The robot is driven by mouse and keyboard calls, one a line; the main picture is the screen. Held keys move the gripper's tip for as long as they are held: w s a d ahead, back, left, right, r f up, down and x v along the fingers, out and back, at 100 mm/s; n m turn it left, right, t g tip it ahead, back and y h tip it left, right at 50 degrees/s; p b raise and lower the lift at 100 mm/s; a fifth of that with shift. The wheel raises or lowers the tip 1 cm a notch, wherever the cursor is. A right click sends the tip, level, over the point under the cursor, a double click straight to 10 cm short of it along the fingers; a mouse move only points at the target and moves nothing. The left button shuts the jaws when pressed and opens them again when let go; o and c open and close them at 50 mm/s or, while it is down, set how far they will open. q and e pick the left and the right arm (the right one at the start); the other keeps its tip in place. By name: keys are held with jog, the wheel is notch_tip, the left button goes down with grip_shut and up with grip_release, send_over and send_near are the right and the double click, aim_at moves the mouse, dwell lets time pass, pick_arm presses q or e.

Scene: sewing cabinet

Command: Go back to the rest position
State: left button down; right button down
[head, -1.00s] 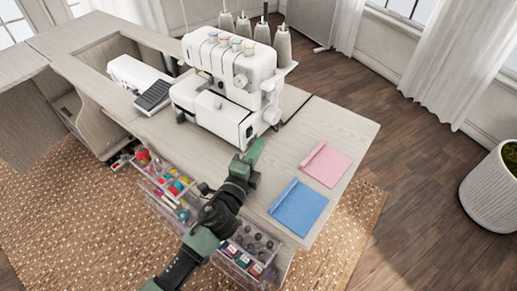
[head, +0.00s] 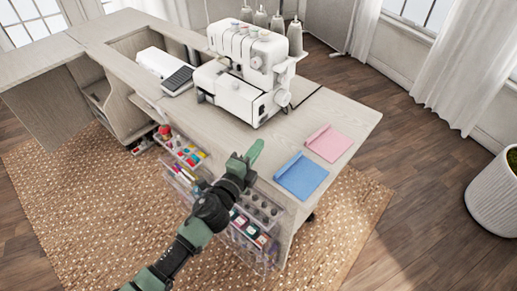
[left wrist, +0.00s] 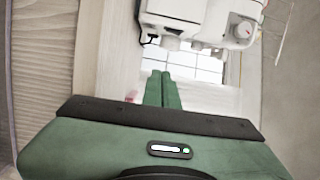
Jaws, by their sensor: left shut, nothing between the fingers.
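My left gripper (head: 252,156) reaches in from the bottom left in the head view. Its green fingers are together with nothing between them. They are in front of the white serger sewing machine (head: 246,92) and left of the blue cloth (head: 302,176), apart from both. In the left wrist view my left gripper (left wrist: 162,76) also has its fingers closed, below the white machine (left wrist: 196,20). My right gripper is not in view.
A pink cloth (head: 329,143) lies on the wooden cabinet top (head: 340,108). Clear drawers (head: 250,240) with sewing supplies are open below the left arm. A white device with a dark pedal (head: 177,80) stands left of the machine. A white planter (head: 495,195) is at the right.

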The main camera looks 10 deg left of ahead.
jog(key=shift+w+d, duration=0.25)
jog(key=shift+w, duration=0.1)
